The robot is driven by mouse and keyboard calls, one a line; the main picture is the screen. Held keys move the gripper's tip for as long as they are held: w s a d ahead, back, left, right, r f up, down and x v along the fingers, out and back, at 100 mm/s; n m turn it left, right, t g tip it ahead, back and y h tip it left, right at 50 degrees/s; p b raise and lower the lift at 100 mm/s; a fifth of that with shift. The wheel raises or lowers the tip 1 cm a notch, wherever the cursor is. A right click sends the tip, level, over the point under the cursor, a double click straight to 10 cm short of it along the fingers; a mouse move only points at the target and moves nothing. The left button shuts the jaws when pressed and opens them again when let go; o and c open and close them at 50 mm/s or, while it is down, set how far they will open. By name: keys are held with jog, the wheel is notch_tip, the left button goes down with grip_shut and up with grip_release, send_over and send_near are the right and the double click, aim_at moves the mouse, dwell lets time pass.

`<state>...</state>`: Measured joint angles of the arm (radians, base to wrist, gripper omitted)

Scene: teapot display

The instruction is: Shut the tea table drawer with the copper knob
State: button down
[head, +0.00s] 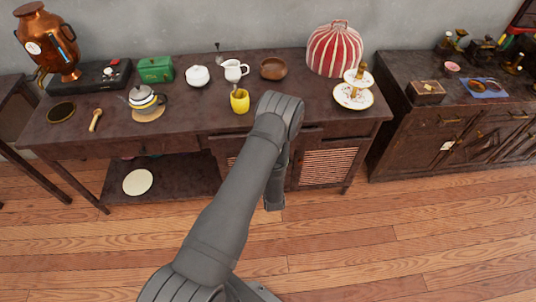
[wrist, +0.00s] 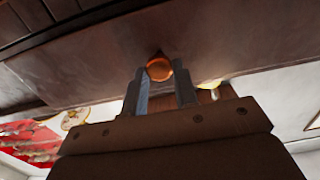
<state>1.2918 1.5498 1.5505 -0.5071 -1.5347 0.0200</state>
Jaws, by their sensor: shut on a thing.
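The tea table (head: 200,118) is a long dark wooden table against the wall. A dark drawer front (head: 308,132) shows at its front edge, partly hidden behind my arm; how far it stands out is hard to tell. In the wrist view the round copper knob (wrist: 159,68) sits on a dark wooden face, at the fingertips. My gripper (wrist: 162,82) is shut on the copper knob, one finger on each side. In the head view my arm hides the knob and the fingers.
A yellow cup (head: 240,101), white pitcher (head: 233,71), wooden bowl (head: 273,68) and tiered stand (head: 353,95) stand on the tabletop. A striped teapot (head: 145,100) is at the left. A dark cabinet (head: 440,130) stands to the right. The wooden floor in front is clear.

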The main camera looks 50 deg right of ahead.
jog(key=shift+x, duration=1.85)
jog(key=c, duration=1.1)
grip_release()
jog(key=shift+c, duration=0.2)
jog(key=v, duration=1.7)
jog(key=shift+s+a, duration=0.1)
jog(key=x, duration=1.7)
jog(key=shift+s+a, duration=0.15)
jog(key=shift+s, duration=0.05)
